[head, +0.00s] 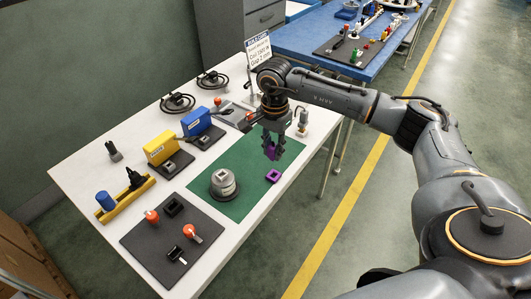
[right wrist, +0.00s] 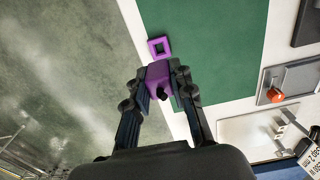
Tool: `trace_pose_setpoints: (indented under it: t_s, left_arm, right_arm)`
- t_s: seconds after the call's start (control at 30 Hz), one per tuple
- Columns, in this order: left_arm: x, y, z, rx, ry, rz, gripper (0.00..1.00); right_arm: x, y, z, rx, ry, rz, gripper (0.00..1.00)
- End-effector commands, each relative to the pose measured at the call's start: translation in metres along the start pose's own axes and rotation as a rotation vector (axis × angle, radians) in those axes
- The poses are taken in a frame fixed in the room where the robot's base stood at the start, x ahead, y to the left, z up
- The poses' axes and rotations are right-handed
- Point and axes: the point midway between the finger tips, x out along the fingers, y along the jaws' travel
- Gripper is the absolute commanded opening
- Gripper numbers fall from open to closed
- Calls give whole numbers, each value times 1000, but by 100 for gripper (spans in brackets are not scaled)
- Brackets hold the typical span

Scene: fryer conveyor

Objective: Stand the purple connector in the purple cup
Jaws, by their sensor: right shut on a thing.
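The purple connector (head: 271,151) is gripped between the fingers of my right gripper (head: 273,146). It also shows between the fingertips in the right wrist view (right wrist: 158,78). The gripper points down and holds the connector above the green mat. The purple cup (head: 273,181) is a small square purple piece with a square opening, at the mat's front right edge. In the right wrist view the cup (right wrist: 151,48) lies just beyond the connector, apart from it in the picture. The fingers partly hide the connector. My left gripper is not in view.
The green mat (head: 240,195) carries a round grey fixture (head: 223,186) left of the cup. A dark board (head: 160,250) with red knobs lies at front left. Blue and yellow boxes (head: 160,149) stand farther back. The white table's right edge (head: 301,160) is close to the cup.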

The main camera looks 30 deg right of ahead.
Motion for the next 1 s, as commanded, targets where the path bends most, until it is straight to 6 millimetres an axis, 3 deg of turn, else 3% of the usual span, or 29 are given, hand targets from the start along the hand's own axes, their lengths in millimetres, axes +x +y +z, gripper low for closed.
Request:
trace_pose_setpoints:
  t_s: [0.33,1.0]
  left_arm:
    - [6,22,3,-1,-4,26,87]
    - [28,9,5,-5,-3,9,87]
  right_arm:
    - [11,0,-1,6,0,0,0]
    - [51,0,-1,5,0,1,0]
